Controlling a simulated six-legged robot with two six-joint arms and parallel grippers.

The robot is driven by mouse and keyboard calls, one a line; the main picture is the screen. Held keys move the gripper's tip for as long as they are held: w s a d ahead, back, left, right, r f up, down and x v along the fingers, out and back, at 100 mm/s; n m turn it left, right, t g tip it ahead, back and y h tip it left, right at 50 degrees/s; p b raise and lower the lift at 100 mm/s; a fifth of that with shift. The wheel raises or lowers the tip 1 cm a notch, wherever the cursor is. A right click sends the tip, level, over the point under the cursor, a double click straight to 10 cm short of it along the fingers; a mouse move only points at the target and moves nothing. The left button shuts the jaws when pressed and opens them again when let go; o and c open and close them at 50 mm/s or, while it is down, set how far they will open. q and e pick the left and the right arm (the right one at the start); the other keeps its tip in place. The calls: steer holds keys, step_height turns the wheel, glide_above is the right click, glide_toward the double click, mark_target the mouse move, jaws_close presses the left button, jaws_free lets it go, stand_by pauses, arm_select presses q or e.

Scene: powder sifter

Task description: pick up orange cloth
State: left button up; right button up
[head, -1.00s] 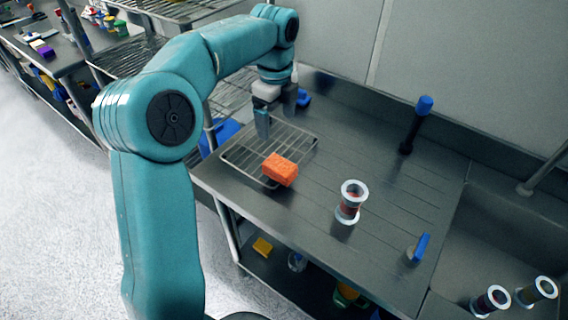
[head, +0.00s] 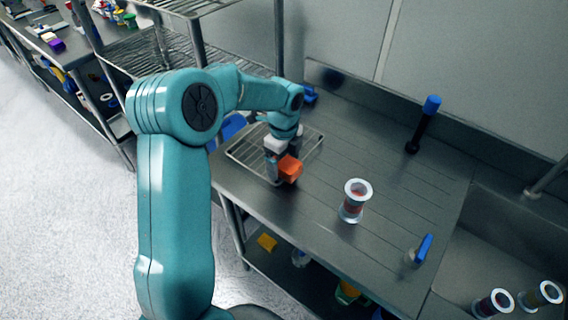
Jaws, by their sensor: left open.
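The orange cloth (head: 290,169) is a small block-like piece at the front right part of a wire rack (head: 243,151) on the steel counter. My left gripper (head: 282,172) is open and points down right at the cloth. One finger shows at the cloth's left side and hides part of it. The other finger is mostly hidden, so I cannot tell whether it touches the cloth. My right gripper is not in view.
A sifter-like cylinder (head: 354,201) stands on the counter to the right. A blue-handled tool (head: 424,122) stands near the back wall and a blue-handled item (head: 422,249) near the sink. Two cylinders (head: 494,303) are in the sink at lower right. Wire shelves (head: 150,50) stand at the left.

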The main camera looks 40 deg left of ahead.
mark_target(284, 161)
arm_select(q)
steer(key=shift+w+d+f, duration=0.1)
steer(key=shift+w+f, duration=0.1)
steer(key=shift+f, duration=0.3)
steer(key=shift+s+r, duration=0.1)
steer(key=shift+s, duration=0.15)
steer(key=shift+c, duration=0.6)
steer(key=shift+w, duration=0.15)
steer(key=c, duration=0.9)
steer(key=shift+c, duration=0.2)
steer(key=shift+r, duration=0.1)
step_height(284, 161, up, 20)
